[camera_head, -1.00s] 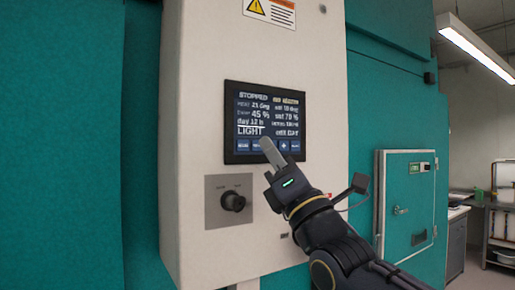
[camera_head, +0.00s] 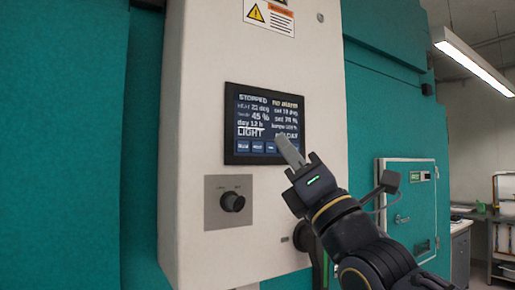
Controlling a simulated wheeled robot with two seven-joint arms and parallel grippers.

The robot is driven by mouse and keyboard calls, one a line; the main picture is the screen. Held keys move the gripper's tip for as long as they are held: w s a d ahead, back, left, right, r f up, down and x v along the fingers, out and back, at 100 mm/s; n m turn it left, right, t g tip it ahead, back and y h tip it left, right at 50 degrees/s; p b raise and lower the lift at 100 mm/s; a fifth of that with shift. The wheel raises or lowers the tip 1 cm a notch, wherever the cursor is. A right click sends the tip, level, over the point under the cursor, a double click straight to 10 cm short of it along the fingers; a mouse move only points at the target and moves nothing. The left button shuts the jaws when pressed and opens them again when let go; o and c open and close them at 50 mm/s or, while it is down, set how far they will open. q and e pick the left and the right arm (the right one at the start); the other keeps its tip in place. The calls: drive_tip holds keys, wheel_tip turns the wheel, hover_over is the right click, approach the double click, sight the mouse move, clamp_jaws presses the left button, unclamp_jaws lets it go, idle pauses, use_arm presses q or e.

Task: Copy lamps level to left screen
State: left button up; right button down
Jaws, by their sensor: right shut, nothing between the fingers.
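The screen (camera_head: 264,124) is a dark panel on a pale control box. It reads "STOPPED", with a left column of values such as 45 % and day 12 h, and "LIGHT" larger below. A right column shows set values; the lamps line there is too small to read surely. A row of blue buttons (camera_head: 257,147) runs along the bottom. My right gripper (camera_head: 287,147) is shut and empty, its fingertips in front of the lower right of the screen, hiding the right-hand buttons and part of the bottom line. Whether it touches the glass, I cannot tell. My left gripper is not in view.
A black rotary knob (camera_head: 232,202) on a grey plate sits below the screen. A warning label (camera_head: 268,16) is above. A teal chamber with a small door (camera_head: 408,210) and its own display stands at the right. Shelving (camera_head: 503,235) is far right.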

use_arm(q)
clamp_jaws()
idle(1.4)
